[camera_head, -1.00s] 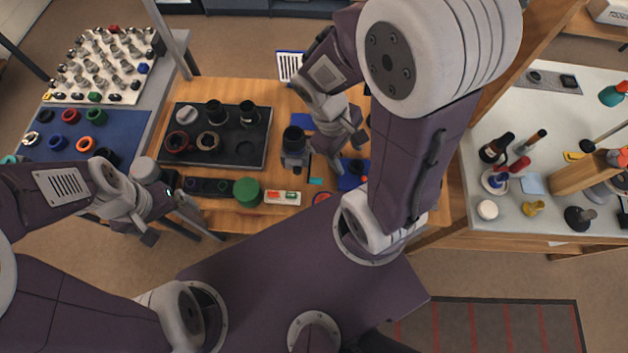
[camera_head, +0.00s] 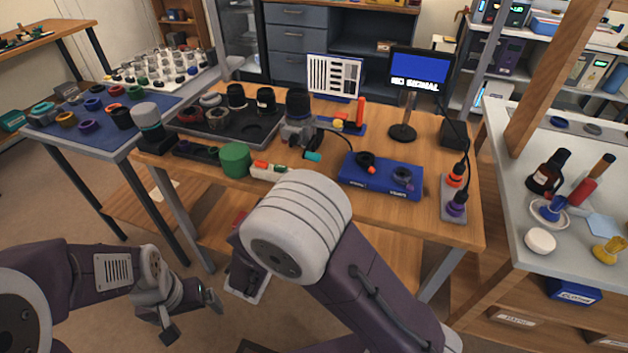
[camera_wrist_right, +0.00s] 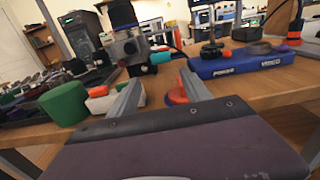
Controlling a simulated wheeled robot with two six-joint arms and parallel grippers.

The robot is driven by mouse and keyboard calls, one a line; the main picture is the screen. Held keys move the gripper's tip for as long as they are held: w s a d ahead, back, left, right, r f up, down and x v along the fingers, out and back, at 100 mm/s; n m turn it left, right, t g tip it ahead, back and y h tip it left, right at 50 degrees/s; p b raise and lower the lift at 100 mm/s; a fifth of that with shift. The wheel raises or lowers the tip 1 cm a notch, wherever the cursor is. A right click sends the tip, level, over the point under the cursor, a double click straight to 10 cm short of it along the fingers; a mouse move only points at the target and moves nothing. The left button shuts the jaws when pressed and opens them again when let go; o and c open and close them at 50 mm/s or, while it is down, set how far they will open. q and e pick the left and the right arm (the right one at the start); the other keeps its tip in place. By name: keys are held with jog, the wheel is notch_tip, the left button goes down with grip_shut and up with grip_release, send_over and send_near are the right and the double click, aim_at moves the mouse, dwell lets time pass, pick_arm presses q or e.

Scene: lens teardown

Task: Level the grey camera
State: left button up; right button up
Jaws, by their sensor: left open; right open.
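The grey camera (camera_head: 297,132) stands on the wooden table with its black lens pointing up. It also shows in the right wrist view (camera_wrist_right: 128,48), beyond the fingers; I cannot tell its exact tilt. My left gripper (camera_head: 191,318) is open and empty, low in front of the table and well away from the camera. My right gripper (camera_wrist_right: 160,92) is open, its two fingers apart and pointing toward the table, with nothing held between them. In the head view my right arm hides most of it near the table's front edge.
A green cylinder (camera_head: 235,160) and a blue box (camera_head: 382,178) flank the camera's front. A dark tray (camera_head: 262,138) with lens parts lies to its left. A test chart (camera_head: 333,77) and a "NO SIGNAL" monitor (camera_head: 419,70) stand behind.

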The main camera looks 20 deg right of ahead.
aim_at(309, 135)
jog(key=shift+d+r, duration=0.35)
jog(key=shift+d, duration=0.05)
jog(key=b+x, duration=0.1)
jog(key=x, duration=0.7)
jog(key=shift+w+f, duration=0.1)
jog(key=shift+w, duration=0.05)
jog(key=shift+c, duration=0.3)
grip_shut()
